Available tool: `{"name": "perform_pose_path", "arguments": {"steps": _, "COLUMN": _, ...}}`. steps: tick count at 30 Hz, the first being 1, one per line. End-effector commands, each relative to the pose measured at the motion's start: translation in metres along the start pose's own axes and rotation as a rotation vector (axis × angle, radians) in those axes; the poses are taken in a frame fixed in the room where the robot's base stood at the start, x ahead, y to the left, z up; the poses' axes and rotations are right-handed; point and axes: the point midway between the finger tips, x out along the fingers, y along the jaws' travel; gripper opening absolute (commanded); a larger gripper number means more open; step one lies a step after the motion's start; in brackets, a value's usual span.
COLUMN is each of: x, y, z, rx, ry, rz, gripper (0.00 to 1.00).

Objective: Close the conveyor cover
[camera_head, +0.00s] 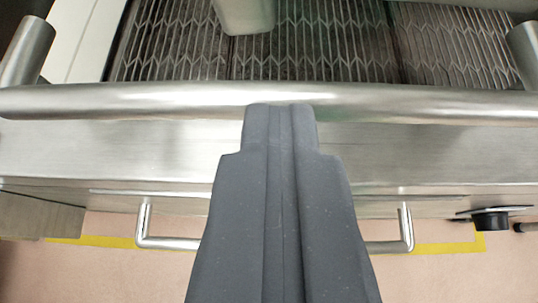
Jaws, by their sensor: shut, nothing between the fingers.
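My gripper (281,112) is dark grey and comes up from the bottom middle, its fingers together and empty. Its tips overlap a thick horizontal steel bar (130,101) that spans the view. I cannot tell whether they touch it. The bar has a post at either end, like a long handle. Beyond the bar lies a dark surface with a chevron pattern (175,45), which looks like the conveyor belt. I cannot make out for sure which part is the cover. My gripper hides the middle of the steel front panel (120,150).
Below the panel is a smaller U-shaped steel handle (165,243), partly hidden by my gripper. A pale grey block (244,14) shows at the top. Pink floor with a yellow line (95,241) lies below.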

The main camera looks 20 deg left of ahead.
Motion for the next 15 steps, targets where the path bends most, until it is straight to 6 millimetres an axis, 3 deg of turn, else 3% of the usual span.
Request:
{"name": "perform_pose_path", "arguments": {"steps": 9, "x": 0.001, "y": 0.003, "z": 0.004, "rx": 0.0, "ry": -0.012, "rz": 0.009, "gripper": 0.0}}
{"name": "perform_pose_path", "arguments": {"steps": 15, "x": -0.018, "y": 0.002, "z": -0.011, "rx": 0.0, "ry": 0.0, "rz": 0.004, "gripper": 0.0}}
